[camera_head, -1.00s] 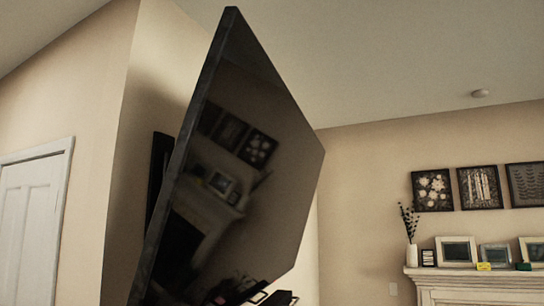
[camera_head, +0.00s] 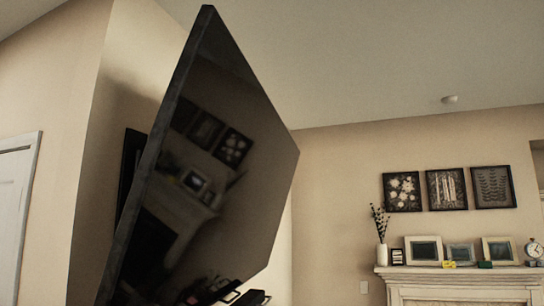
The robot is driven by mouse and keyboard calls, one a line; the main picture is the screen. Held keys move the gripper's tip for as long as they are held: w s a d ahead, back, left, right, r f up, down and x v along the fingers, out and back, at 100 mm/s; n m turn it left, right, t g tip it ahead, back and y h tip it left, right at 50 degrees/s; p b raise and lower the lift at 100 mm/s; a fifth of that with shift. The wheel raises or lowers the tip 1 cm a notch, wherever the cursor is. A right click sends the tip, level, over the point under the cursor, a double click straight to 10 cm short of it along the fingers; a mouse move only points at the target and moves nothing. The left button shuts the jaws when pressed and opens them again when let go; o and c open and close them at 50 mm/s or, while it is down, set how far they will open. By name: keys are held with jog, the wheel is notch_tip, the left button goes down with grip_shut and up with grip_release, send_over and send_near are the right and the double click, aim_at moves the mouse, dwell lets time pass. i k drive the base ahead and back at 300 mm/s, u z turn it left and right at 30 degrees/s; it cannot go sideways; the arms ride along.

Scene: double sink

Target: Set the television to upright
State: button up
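The television (camera_head: 215,165) is a large dark flat panel that fills the left middle of the head view. Its glossy screen faces right and reflects the pictures and mantel. It is tilted: its top leans out to the right and its lower left edge lies further left. A dark piece (camera_head: 131,165) shows behind it, close to the wall; how they join is hidden. The television's bottom edge is partly cut off or covered at the frame's lower edge. My gripper is not in view.
Small dark objects (camera_head: 245,298) show below the television at the bottom edge, too cropped to identify. A white mantel (camera_head: 455,271) with frames, a vase (camera_head: 382,257) and a clock (camera_head: 534,250) stands at right. A white door (camera_head: 14,215) is at far left.

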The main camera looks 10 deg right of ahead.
aim_at(202, 216)
jog(key=z, duration=0.25)
jog(key=i, duration=1)
jog(key=u, duration=0.25)
